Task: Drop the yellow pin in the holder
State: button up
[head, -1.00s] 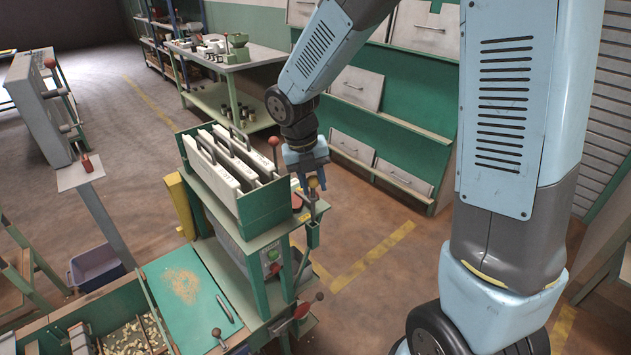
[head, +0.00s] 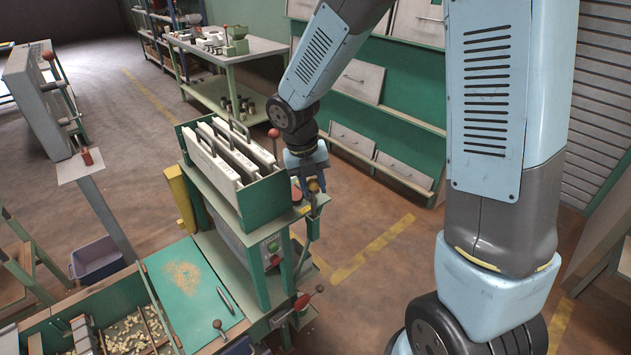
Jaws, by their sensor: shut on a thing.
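My gripper (head: 309,185) is shut on the yellow pin at this knob, pointing down. The pin's shaft is too small and too hidden to make out.
A green hopper box (head: 265,200) with several white panels stands close left of my gripper. A red-knobbed lever (head: 274,133) rises beside it. A bench with a green mat (head: 190,285) and bins is in front. Open floor lies to the right.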

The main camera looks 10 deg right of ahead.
aim_at(313, 199)
jog(key=shift+f, duration=2.5)
jog(key=o, duration=1.1)
jog(key=shift+o, duration=0.2)
jog(key=shift+r, duration=0.1)
jog(key=shift+r, duration=0.3)
notch_tip(313, 199, up, 13)
jog(key=a, duration=0.2)
jog(key=shift+a+f, duration=0.2)
jog(key=shift+a, duration=0.1)
